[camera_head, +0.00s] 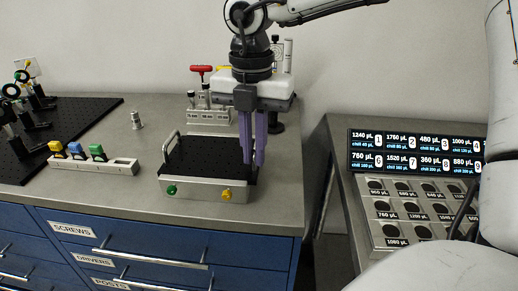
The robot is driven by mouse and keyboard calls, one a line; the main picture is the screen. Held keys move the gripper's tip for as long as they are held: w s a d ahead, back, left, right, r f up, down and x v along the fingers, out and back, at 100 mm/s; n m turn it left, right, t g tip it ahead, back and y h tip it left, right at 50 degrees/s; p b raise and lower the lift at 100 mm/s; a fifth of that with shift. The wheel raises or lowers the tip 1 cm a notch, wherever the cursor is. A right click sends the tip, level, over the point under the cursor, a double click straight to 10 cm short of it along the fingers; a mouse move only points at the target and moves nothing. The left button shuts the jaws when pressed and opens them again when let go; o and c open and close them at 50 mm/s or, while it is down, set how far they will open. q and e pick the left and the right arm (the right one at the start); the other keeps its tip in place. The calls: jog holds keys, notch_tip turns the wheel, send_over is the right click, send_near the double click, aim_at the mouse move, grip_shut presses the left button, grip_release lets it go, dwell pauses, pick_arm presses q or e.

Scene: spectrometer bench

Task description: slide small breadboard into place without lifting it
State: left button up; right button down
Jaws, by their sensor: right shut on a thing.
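The small breadboard (205,158) is a black perforated plate with a grey metal front face. It lies flat on the grey bench top near the front right edge. A metal handle (170,142) stands at its left side. A green knob (172,190) and a yellow knob (226,194) are on its front. My right gripper (252,158) points down with purple fingers at the board's right side, shut on the small breadboard. The fingers hide the exact grip there. My left gripper is not in view.
A large black breadboard (85,108) with optics lies at the left. A rack (108,167) with blue, yellow and green pieces stands left of the small board. A tool holder (208,116) is behind. A gap separates the bench from a display (415,152) and sample tray (378,222).

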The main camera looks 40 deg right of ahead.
jog(key=shift+w+a+r, duration=0.1)
jog(key=shift+w+r, duration=0.05)
jog(key=c, duration=1.8)
grip_release()
jog(key=shift+o, duration=0.3)
jog(key=shift+s+f, duration=0.2)
jog(key=shift+f, duration=0.05)
notch_tip(320, 180, up, 11)
jog(key=shift+w+f, duration=0.15)
